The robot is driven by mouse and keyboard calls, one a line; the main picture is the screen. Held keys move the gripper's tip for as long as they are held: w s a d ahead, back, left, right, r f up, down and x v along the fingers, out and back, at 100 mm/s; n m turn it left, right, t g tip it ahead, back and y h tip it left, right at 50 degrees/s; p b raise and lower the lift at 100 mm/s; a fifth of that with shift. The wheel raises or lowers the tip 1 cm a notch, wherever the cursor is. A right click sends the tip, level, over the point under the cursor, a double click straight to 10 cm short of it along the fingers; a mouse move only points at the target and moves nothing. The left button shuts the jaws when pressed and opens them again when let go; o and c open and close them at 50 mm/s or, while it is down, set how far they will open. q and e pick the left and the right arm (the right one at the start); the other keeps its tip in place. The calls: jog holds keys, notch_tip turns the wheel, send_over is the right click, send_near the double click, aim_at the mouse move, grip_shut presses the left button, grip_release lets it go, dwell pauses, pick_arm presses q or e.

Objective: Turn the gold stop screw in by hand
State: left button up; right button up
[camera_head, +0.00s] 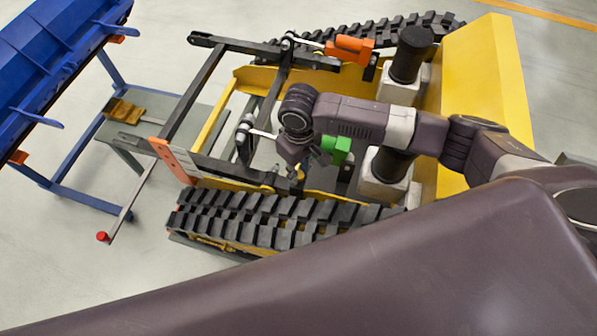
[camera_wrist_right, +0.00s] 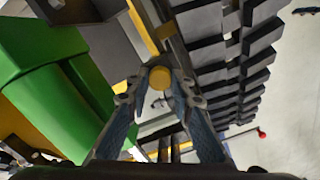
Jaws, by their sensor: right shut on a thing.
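The gold stop screw (camera_wrist_right: 160,78) shows its round gold head in the right wrist view, between the fingertips of my right gripper (camera_wrist_right: 158,88). The gripper is shut on the head from both sides. In the head view my right gripper (camera_head: 298,165) reaches down inside the tracked carrier's frame, beside the near track and left of a green block (camera_head: 336,148). A small gold spot shows under its fingers there. The screw's shank is hidden. My left gripper is in neither view.
The near black track (camera_head: 270,222) runs in front of the gripper, and a yellow plate (camera_head: 487,85) stands at the right. Dark lift arms (camera_head: 195,93) and a red-knobbed lever (camera_head: 102,236) stick out left. A blue trough (camera_head: 60,55) stands on a frame at the far left.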

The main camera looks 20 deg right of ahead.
jog(key=m+p, duration=0.2)
jog(key=p, duration=0.1)
jog(key=m+p, duration=0.4)
jog(key=p, duration=0.1)
jog(key=shift+s+a+r+m+p, duration=0.1)
jog(key=shift+r+m+p, duration=0.25)
jog(key=shift+r+m, duration=0.05)
jog(key=shift+f+m, duration=0.3)
jog(key=shift+m, duration=0.3)
jog(key=shift+f+m, duration=0.15)
jog(key=shift+m, duration=0.75)
jog(key=m, duration=0.8)
jog(key=shift+m, duration=0.9)
